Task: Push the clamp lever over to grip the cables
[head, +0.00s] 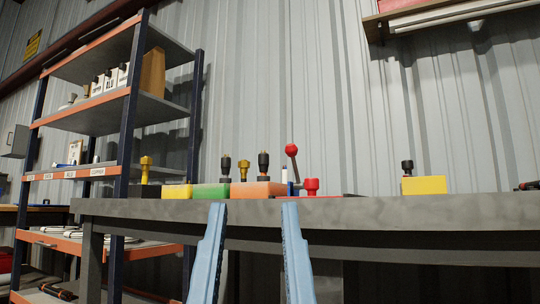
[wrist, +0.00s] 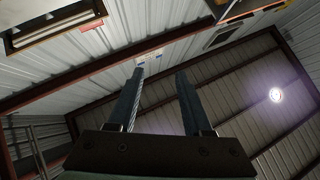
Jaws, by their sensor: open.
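A lever with a red ball knob (head: 291,150) stands up from the back of the grey workbench (head: 400,212), leaning slightly; I take it for the clamp lever. A second, squat red knob (head: 311,185) sits low beside it on the right, with a small blue and white part at the lever's left. The clamp's base is mostly hidden by the low viewpoint, and I cannot make out cables in it. My gripper (head: 252,205) is open and empty in front of the bench edge, below and nearer than the lever. In the wrist view its fingers (wrist: 159,72) point toward the wall and roof, touching nothing.
Green (head: 211,190), orange (head: 258,189) and yellow (head: 425,185) blocks stand on the bench, several with black or brass fittings on top. A shelf rack (head: 125,110) is at the left. A wall shelf (head: 440,22) hangs at upper right. The bench between the lever and the right yellow block looks mostly clear.

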